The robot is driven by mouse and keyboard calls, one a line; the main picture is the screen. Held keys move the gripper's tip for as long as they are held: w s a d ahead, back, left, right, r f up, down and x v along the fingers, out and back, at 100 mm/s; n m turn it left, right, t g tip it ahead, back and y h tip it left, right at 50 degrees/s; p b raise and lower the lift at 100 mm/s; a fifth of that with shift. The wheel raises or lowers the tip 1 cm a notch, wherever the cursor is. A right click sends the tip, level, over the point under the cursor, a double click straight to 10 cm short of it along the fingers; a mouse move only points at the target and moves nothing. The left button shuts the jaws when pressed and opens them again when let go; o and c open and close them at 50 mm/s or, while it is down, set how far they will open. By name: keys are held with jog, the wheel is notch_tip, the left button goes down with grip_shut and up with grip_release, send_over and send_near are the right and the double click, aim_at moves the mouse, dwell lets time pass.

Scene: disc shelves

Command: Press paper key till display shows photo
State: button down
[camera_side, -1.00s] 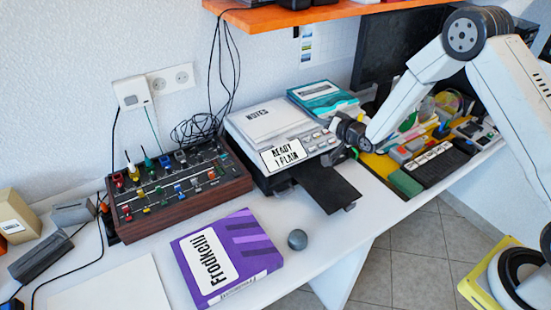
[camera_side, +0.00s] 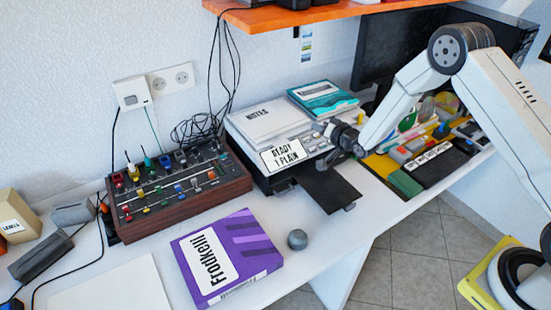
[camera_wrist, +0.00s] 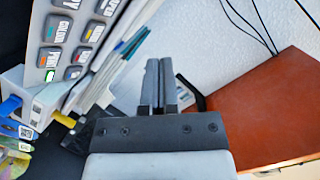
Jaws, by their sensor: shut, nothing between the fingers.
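The printer (camera_side: 305,148) stands on the white desk with its display (camera_side: 283,155) reading "READY 1 PLAIN". Its keys show in the wrist view as a grey key panel (camera_wrist: 75,35) at the upper left; one key with a green light reads "PRINT", others read "COLOUR" and "COPY", and some labels are too small to read. I cannot make out which is the paper key. My gripper (camera_side: 325,128) is shut and empty, over the right part of the printer's key area in the side view. In the wrist view my gripper's fingers (camera_wrist: 158,75) point up, to the right of the panel.
The dark paper tray (camera_side: 327,187) juts out in front. An orange shelf (camera_side: 290,17) hangs above.

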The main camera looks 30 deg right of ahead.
aim_at(302, 135)
jog(key=shift+w+f, duration=0.45)
jog(key=shift+f, duration=0.35)
jog(key=shift+w+f, duration=0.45)
jog(key=shift+f, duration=0.35)
jog(key=shift+w+f, duration=0.45)
jog(key=shift+f, duration=0.35)
jog(key=shift+w+f, duration=0.4)
jog(key=shift+f, duration=0.35)
dwell(1.3)
jog(key=shift+r, duration=0.1)
dwell(0.4)
jog(key=shift+s+r, duration=0.45)
jog(key=shift+r, duration=0.25)
jog(key=shift+r, duration=0.1)
jog(key=shift+s+r, duration=0.4)
jog(key=shift+r, duration=0.3)
jog(key=shift+s+r, duration=0.4)
jog(key=shift+r, duration=0.25)
jog(key=shift+s+r, duration=0.4)
jog(key=shift+r, duration=0.3)
